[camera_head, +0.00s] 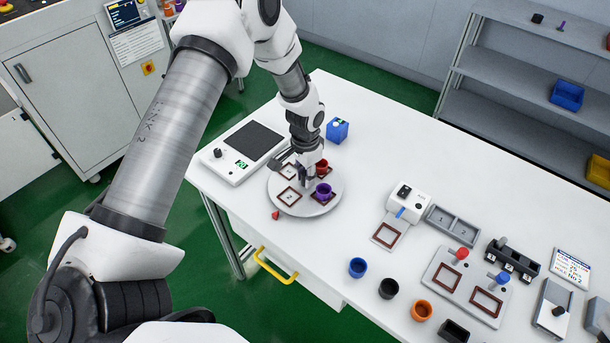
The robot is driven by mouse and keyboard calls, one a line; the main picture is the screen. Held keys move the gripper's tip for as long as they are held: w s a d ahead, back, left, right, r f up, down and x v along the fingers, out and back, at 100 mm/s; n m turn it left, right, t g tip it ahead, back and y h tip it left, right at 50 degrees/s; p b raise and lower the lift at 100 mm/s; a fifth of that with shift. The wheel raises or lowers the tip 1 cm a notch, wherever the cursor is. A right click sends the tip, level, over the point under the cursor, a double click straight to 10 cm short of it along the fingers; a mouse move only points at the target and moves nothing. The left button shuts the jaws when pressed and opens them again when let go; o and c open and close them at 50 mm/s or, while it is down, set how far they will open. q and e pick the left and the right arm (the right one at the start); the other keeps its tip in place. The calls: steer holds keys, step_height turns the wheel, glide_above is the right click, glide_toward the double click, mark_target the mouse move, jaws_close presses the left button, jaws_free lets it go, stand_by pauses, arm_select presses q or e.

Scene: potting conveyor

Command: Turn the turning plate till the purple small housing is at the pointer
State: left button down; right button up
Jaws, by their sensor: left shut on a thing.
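The round grey turning plate (318,209) lies near the table's left edge. It bears several brown square frames. The purple small housing (323,191) stands on its right front part. A red housing (322,166) stands behind the purple one. A small red pointer (276,215) sits at the plate's front-left rim, apart from the purple housing; an empty frame marked with a number lies nearer to it. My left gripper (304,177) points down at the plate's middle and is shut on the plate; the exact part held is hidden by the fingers. My right gripper is out of view.
A white scale (222,167) stands left of the plate, and a blue box (337,130) behind it. A white device (409,198), blue (357,267), dark (388,288) and orange (421,309) cups and fixtures stand to the right. The table's back middle is clear.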

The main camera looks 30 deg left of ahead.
arm_select(q)
steer(key=shift+f+m, duration=0.1)
steer(key=shift+m, duration=0.3)
steer(key=shift+m+b, duration=0.3)
steer(key=shift+m, duration=1.4)
steer(key=shift+s+m+b, duration=0.1)
steer(key=shift+m+b, duration=0.2)
steer(key=shift+m, duration=1.8)
steer(key=shift+f+m, duration=0.1)
steer(key=shift+m, duration=2.1)
steer(key=shift+s+m+b, duration=0.1)
steer(key=shift+m+b, duration=0.3)
steer(key=shift+m, duration=1.3)
steer(key=shift+f+m, duration=0.1)
steer(key=shift+m, duration=0.4)
steer(key=c, duration=1.2)
jaws_free()
steer(key=shift+d, duration=0.15)
